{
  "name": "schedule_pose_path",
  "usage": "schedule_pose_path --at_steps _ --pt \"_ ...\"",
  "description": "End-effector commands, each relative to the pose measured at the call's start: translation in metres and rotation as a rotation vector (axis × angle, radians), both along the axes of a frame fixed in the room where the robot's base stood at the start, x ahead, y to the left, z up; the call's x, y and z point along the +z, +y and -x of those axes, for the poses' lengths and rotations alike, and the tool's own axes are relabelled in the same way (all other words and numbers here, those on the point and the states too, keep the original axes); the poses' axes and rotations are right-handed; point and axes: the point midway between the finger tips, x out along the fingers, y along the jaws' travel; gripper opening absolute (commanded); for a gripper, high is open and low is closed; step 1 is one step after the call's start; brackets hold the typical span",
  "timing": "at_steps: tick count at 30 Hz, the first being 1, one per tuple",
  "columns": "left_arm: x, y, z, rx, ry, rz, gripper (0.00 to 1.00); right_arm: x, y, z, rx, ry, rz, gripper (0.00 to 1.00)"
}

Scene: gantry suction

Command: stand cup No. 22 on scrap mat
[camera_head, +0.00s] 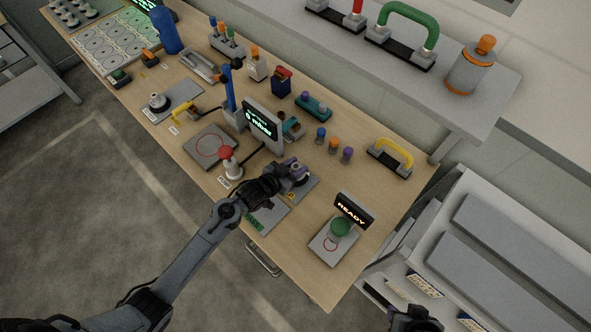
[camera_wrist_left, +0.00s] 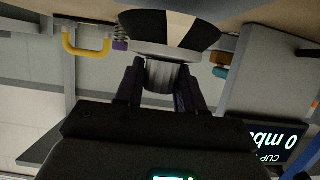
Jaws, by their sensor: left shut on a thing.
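My left gripper (camera_head: 285,180) is shut on a suction cup, and reaches over the front part of the workbench. In the left wrist view the cup (camera_wrist_left: 170,32) has a black and cream bell. Its grey stem (camera_wrist_left: 160,76) sits between the fingers of my left gripper (camera_wrist_left: 160,92). The bell is close to the wooden top; I cannot tell whether it touches. No number is readable on it. A grey mat (camera_head: 309,190) lies under the gripper, and a mat with green marking (camera_head: 262,222) lies nearer the front edge. I cannot tell which is the scrap mat. Part of my right arm shows at bottom right.
A green button (camera_head: 340,228) with a READY sign (camera_head: 354,210) stands to the right. A red-topped white device (camera_head: 229,161) and a lit display (camera_head: 262,122) stand to the left. Small coloured pieces (camera_head: 333,146) and a yellow handle (camera_head: 391,154) are behind. Another cup (camera_head: 158,102) stands far left.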

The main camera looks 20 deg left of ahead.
Motion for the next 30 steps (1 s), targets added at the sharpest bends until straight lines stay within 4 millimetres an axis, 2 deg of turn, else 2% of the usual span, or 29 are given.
schedule_pose_path --at_steps 5,19,20,21,24,30 --pt "-0.019 0.000 0.000 0.000 -0.001 0.000 0.04 -0.001 0.000 0.000 -0.001 -0.001 0.000 0.43" --pt "-0.025 0.000 0.000 0.000 -0.001 0.000 0.04 -0.004 0.001 0.000 -0.003 0.000 -0.004 0.43" --pt "-0.024 0.000 0.000 0.000 0.000 0.000 0.43 -0.003 0.001 0.000 -0.003 0.000 -0.004 0.43" --pt "-0.024 0.000 0.000 0.000 0.000 0.000 0.49 -0.003 0.001 0.000 -0.003 0.000 -0.004 0.43" --pt "-0.024 0.000 0.000 0.000 0.000 0.000 0.64 -0.003 0.001 0.000 -0.003 0.000 -0.004 0.43" --pt "-0.024 0.000 0.000 0.000 0.000 0.000 0.64 -0.003 0.001 0.000 -0.003 0.000 -0.004 0.43"
